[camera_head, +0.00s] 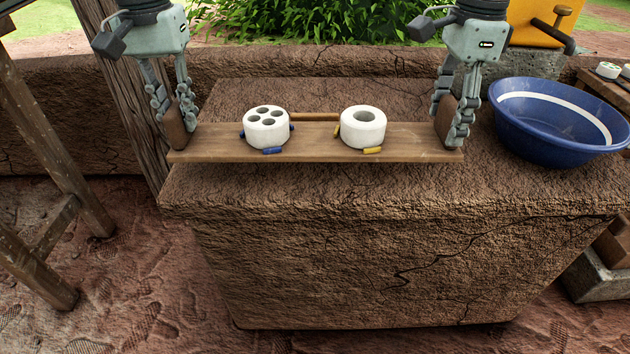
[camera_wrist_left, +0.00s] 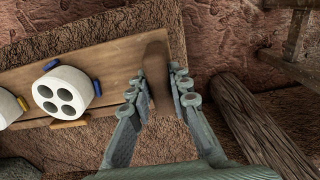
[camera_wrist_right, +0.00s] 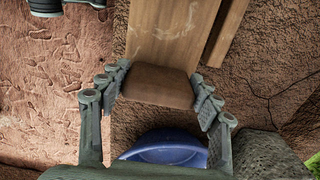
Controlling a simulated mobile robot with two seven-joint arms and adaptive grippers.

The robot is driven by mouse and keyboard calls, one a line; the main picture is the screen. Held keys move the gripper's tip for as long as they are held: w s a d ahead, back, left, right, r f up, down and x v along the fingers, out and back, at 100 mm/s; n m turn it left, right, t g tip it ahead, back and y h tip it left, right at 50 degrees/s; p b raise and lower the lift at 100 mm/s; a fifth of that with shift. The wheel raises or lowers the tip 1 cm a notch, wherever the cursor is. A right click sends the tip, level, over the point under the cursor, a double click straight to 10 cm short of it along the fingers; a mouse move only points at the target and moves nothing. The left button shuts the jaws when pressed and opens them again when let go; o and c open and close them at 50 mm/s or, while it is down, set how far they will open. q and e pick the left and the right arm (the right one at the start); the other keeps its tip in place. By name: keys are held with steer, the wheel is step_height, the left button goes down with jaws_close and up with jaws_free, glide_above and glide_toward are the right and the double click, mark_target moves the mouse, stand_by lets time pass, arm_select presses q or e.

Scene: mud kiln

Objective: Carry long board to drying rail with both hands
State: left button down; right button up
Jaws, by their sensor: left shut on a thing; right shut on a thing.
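The long board (camera_head: 315,153) lies level across the top of the mud block. Two white round pieces stand upright on it: a several-holed one (camera_head: 267,133) between blue pegs (camera_head: 272,151) and a single-holed one (camera_head: 363,135) beside yellow pegs (camera_head: 373,150). My left gripper (camera_head: 174,122) is shut on the brown grip block at the board's left end; that block shows in the left wrist view (camera_wrist_left: 156,75). My right gripper (camera_head: 457,122) is shut on the brown grip block (camera_wrist_right: 160,85) at the right end. I cannot tell whether the board touches the block beneath.
A blue basin (camera_head: 558,125) stands close to my right gripper. The mud block (camera_head: 360,240) fills the front. A wooden post (camera_head: 130,90) rises behind my left gripper, and a wooden frame (camera_head: 45,170) stands left.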

mark_target(185, 136)
arm_select(q)
steer(key=shift+r, duration=0.1)
arm_select(e)
steer(key=shift+r, duration=0.1)
arm_select(q)
steer(key=shift+f, duration=0.2)
arm_select(e)
steer(key=shift+f, duration=0.2)
